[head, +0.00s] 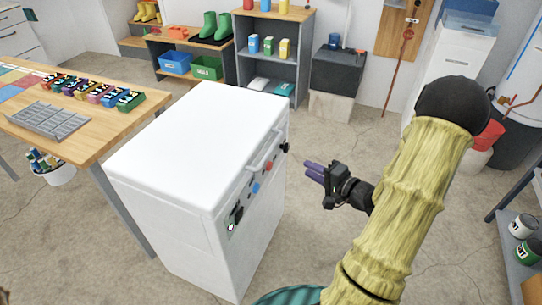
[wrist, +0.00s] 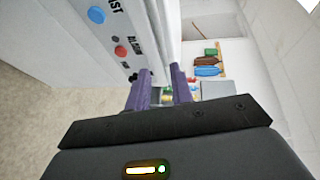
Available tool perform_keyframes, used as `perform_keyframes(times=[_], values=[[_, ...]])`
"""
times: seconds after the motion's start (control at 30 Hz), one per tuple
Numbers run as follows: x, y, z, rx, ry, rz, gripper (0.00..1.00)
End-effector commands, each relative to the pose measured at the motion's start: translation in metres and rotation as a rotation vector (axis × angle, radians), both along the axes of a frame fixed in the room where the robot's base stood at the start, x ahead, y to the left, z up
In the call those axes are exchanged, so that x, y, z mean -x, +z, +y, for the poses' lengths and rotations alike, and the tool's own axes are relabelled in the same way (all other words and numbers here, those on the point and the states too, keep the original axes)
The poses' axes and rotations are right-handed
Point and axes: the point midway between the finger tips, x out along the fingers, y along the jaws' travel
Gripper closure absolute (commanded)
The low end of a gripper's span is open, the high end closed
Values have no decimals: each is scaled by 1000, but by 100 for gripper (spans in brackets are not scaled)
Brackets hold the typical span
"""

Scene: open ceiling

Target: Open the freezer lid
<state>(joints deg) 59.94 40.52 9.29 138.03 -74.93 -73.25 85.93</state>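The white chest freezer (head: 150,235) stands in the middle of the head view. Its flat lid (head: 190,135) lies shut on top. A light grey bar handle (head: 264,151) is on the lid's front edge, above a panel with blue and red knobs. In the wrist view the freezer's front panel (wrist: 105,40) fills the upper left, tilted. My gripper (head: 308,171), with purple fingers, is right of the freezer front, apart from the handle. In the wrist view my gripper (wrist: 160,88) has a gap between its fingers, with nothing clearly held.
A wooden table (head: 70,145) with coloured blocks and a grey tray (head: 50,119) stands left of the freezer. A shelf (head: 275,55) and a dark cabinet (head: 338,72) stand behind. A paint-can rack (head: 515,225) is at right. Floor before the freezer is clear.

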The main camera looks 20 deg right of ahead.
Motion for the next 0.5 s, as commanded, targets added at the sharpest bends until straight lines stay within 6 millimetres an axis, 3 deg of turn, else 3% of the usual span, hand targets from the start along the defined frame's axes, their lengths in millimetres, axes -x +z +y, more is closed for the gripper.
perform_keyframes(times=[0.27,0.5], values=[[-2,1,1,5,1,1,77],[-24,-5,11,6,5,0,77]])
